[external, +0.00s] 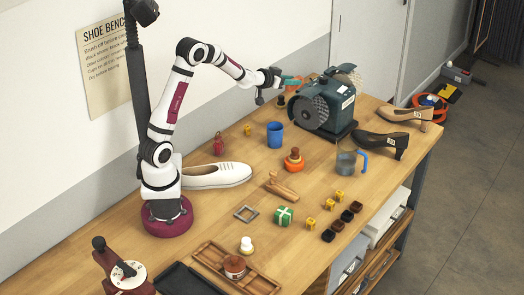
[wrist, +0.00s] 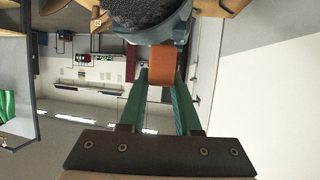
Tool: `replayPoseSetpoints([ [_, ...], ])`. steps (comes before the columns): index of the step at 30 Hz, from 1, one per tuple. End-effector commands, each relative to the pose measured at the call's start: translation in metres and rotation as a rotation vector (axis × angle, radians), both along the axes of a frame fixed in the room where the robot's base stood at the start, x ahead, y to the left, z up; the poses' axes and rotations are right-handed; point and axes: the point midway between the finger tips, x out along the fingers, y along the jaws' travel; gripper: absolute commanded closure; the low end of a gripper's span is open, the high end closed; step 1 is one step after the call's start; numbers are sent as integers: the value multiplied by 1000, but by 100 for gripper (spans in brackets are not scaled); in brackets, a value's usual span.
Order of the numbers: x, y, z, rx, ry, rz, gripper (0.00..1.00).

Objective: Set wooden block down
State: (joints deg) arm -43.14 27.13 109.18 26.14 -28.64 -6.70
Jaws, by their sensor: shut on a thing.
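An orange-brown wooden block (wrist: 161,64) sits between the green fingers of my gripper (wrist: 161,78) in the wrist view. The fingers are shut on its two sides near their tips. In the external view my gripper (external: 291,82) is held up above the far part of the bench, just left of the green grinding machine. The block is too small there to make out clearly against the fingers. It is off the bench top.
The grinder (external: 325,103) with its round wheels stands close beside my gripper. A blue cup (external: 275,134), an orange-based jar (external: 294,162) and a glass jug (external: 347,162) stand nearer. Dark and tan heeled shoes (external: 381,143) are at the right.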

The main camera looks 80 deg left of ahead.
Motion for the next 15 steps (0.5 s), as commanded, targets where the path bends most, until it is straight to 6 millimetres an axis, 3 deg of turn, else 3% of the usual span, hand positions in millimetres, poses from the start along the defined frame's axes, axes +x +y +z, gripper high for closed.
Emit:
replayPoseSetpoints([
  [5, 45, -79, 12, 1, -1, -271, 100],
  [9, 72, -174, 17, -2, -2, -573, 100],
  [12, 77, -250, 16, -4, -2, -809, 100],
  [15, 68, -324, 13, -7, -2, -1046, 100],
])
